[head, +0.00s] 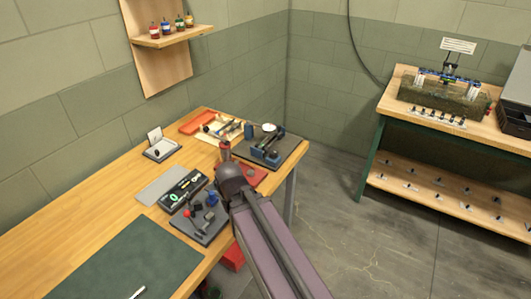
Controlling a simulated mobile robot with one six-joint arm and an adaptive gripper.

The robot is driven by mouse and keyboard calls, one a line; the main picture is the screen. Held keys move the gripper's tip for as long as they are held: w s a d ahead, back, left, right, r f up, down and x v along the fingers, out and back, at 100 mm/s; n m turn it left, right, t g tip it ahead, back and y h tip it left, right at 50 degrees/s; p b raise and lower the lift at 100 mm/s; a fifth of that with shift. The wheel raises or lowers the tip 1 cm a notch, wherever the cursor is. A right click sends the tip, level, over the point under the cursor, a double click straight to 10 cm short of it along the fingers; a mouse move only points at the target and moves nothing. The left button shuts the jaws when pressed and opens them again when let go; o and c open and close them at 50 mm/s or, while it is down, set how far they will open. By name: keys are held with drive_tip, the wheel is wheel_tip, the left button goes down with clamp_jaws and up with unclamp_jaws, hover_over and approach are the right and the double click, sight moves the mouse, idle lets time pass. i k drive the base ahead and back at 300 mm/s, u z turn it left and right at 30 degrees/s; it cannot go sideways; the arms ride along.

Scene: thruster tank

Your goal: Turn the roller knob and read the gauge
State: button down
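A dark-based device (278,150) with blue blocks sits at the far right corner of the wooden bench. A small white round dial (268,128) stands on it, perhaps the gauge; its reading is too small to make out. I cannot pick out the roller knob for certain. My arm reaches up from the lower right over the bench's right edge. Its dark rounded end is just left of and nearer than this device. No fingertips show clearly, so I cannot tell whether my gripper is open or shut, or whether it touches anything.
A digital meter (182,190) with green figures and a dark block with a red-knobbed lever (192,217) sit left of my arm. A dark green mat (135,265) lies in front. A second bench (400,100) stands right, across open floor (365,235).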

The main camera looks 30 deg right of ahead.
sight(273, 154)
drive_tip(key=u, duration=0.15)
drive_tip(key=k, duration=1.05)
drive_tip(key=z, duration=0.55)
drive_tip(key=i, duration=1)
